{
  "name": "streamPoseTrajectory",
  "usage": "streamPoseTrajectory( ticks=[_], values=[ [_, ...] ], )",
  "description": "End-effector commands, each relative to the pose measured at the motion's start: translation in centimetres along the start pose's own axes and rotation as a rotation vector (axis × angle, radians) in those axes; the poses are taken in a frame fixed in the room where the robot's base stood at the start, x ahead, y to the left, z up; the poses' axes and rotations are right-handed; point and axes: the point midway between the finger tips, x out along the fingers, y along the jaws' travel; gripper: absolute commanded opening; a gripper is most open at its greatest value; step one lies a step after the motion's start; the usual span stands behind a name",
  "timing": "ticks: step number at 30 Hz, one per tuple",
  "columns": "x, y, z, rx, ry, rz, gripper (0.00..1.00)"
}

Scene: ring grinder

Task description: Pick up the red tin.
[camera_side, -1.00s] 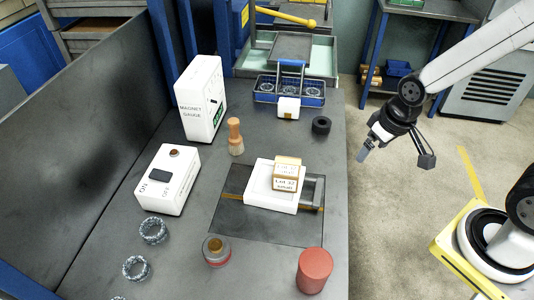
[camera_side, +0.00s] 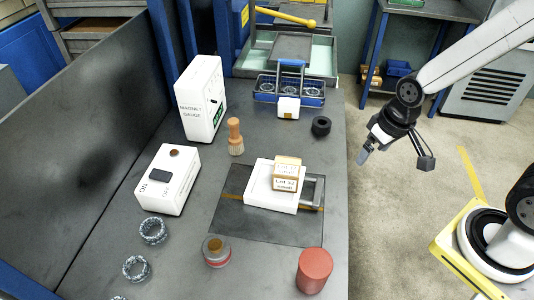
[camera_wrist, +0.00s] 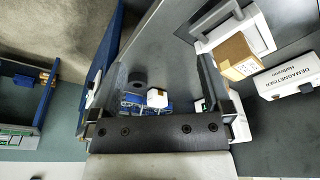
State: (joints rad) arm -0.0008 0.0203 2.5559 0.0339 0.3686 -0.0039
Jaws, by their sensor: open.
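The red tin (camera_side: 314,270) stands upright near the front right edge of the dark bench in the side view. It does not show in the wrist view. My gripper (camera_side: 362,156) hangs off the right edge of the bench, over the floor, above and well behind the tin. It is open and apart from everything. In the wrist view my gripper (camera_wrist: 160,75) shows spread fingers with nothing between them.
A white block with a cardboard box (camera_side: 287,174) sits on a dark mat behind the tin. A grey-and-red pot (camera_side: 216,250) stands left of the tin. A brush (camera_side: 235,136), a white switch box (camera_side: 168,180) and a black ring (camera_side: 321,125) are farther off.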

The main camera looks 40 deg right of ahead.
Motion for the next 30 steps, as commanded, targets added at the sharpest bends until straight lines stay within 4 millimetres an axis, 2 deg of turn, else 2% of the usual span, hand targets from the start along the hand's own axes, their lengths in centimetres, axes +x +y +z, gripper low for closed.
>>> streamPoseTrajectory(
  ticks=[8, 18, 24, 30],
  values=[
    [2.7, -1.9, 3.6, 0.175, -0.240, -0.080, 1.00],
    [5.5, -7.2, 8.8, 0.519, -0.654, -0.254, 1.00],
    [6.4, -10.6, 10.3, 0.739, -0.865, -0.370, 1.00],
    [7.4, -13.8, 10.7, 0.969, -1.033, -0.494, 1.00]
  ],
)
